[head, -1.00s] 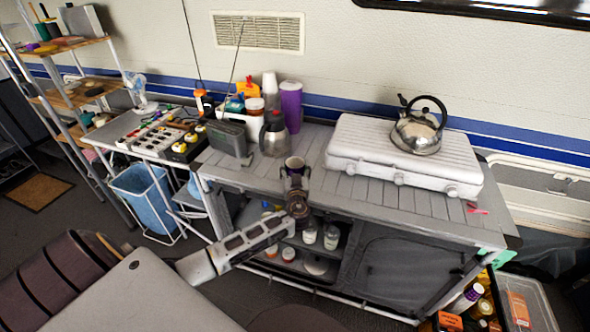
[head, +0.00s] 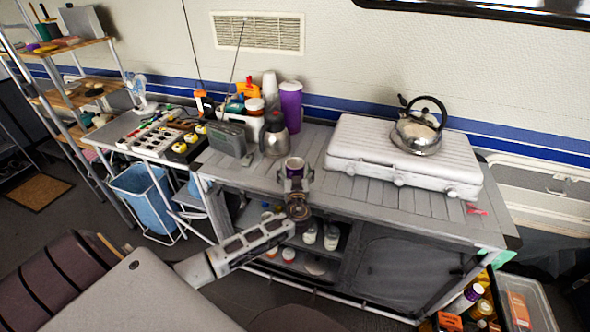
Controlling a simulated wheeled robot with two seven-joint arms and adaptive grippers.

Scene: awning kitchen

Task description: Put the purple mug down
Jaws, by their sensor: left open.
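The purple mug (head: 295,166) stands upright on the slatted grey counter (head: 240,172), near its front edge and left of the white stove. My left gripper (head: 295,182) is at the counter's front edge, just in front of the mug, with its fingers open and low at the mug's near side. Whether a finger still touches the mug is too small to tell. My right gripper is not in view.
The white stove (head: 385,160) bears a steel kettle (head: 417,132). A steel jug (head: 274,140), a grey radio (head: 227,138) and a tall purple tumbler (head: 291,106) stand behind and left of the mug. Counter slats right of the mug are clear.

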